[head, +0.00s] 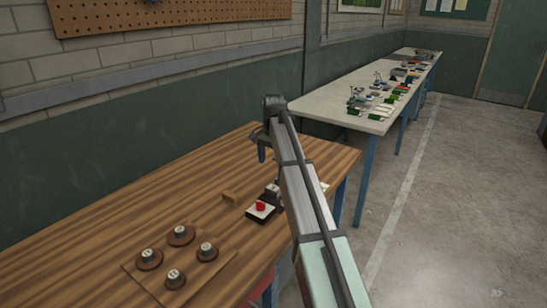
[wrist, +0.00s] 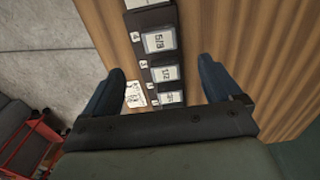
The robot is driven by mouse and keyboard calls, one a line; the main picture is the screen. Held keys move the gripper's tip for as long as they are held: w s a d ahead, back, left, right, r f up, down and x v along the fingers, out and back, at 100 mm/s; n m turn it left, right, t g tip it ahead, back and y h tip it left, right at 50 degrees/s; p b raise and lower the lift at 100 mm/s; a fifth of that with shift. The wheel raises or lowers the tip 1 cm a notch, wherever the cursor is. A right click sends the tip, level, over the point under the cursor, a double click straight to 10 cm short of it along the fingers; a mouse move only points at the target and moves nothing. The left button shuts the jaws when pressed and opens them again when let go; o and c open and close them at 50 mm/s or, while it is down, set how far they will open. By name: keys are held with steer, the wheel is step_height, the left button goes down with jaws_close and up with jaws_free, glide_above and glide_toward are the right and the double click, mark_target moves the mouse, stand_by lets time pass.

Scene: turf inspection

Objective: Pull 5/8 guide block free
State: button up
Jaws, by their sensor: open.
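In the wrist view, the guide block marked 5/8 (wrist: 159,40) is a pale block seated in a dark holder (wrist: 150,18). The label beside it reads 4. A block marked 1/2 (wrist: 164,73) sits nearer to me in the same row, with another labelled block (wrist: 170,98) below it. My gripper (wrist: 161,65) is open, its two dark fingers spread on either side of the row and apart from the 5/8 block. In the head view my gripper (head: 262,150) hangs over the wooden bench, and my arm hides part of the holder.
On the wooden bench (head: 190,190), a board (head: 150,275) carries several round knobs at the front left. A white printed tag (wrist: 135,94) lies beside the holder.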

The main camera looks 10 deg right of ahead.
mark_target(273, 187)
step_height(273, 187, down, 12)
steer(key=shift+f, duration=0.15)
stand_by(0.4)
steer(key=c, duration=1)
steer(key=shift+c, duration=0.2)
steer(key=shift+r, duration=1.35)
steer(key=shift+r, duration=2.35)
